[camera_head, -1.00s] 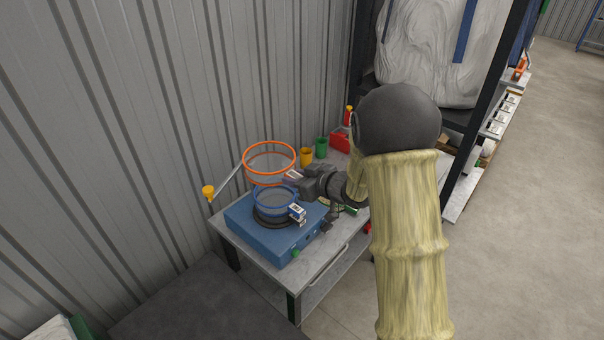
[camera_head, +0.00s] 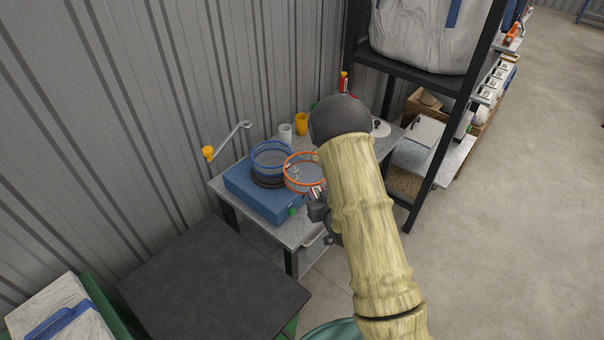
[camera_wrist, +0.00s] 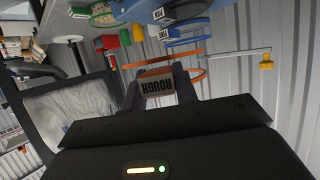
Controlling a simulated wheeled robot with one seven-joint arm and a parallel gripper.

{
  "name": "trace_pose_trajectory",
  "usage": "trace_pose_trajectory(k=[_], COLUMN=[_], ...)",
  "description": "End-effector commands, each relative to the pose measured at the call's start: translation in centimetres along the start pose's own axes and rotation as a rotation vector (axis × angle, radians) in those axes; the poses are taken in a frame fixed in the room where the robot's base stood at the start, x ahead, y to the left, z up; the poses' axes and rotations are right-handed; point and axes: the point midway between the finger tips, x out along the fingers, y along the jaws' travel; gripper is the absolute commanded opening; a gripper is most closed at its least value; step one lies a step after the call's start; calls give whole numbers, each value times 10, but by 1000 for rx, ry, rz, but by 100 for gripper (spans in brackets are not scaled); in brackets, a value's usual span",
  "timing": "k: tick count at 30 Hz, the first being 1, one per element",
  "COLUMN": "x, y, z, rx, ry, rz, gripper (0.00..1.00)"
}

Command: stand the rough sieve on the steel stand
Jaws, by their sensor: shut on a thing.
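The rough sieve is an orange ring (camera_head: 305,172) with a label reading ROUGH (camera_wrist: 157,87) in the wrist view. My gripper (camera_head: 316,196) is shut on it at the label tab and holds it upright-side level, just right of the blue sieve (camera_head: 271,158). My gripper also shows in the wrist view (camera_wrist: 158,76), with a finger on each side of the label. The blue sieve sits on a dark ring on the blue machine (camera_head: 250,190). I cannot tell which surface is the steel stand; my arm hides part of the grey table.
The grey table (camera_head: 228,192) carries the blue machine, a white cup (camera_head: 285,132) and a yellow cup (camera_head: 301,123). A corrugated wall is behind. A dark-topped table (camera_head: 215,290) is at lower left, a black-framed shelf (camera_head: 420,73) at right. Floor at right is clear.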

Motion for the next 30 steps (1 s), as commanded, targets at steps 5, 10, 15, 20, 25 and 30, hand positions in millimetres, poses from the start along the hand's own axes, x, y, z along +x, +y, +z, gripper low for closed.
trace_pose_trajectory(k=[5, 10, 15, 20, 25, 30], x=[-4, 1, 5, 4, 4, 4], y=[31, 40, 42, 41, 41, 41], z=[94, 140, 160, 160, 159, 159], rx=[66, 86, 92, 93, 93, 93], ry=[-5, 1, 2, 3, 3, 3], rz=[159, 206, 221, 221, 219, 220], gripper=[0, 0, 0, 0, 0, 0])
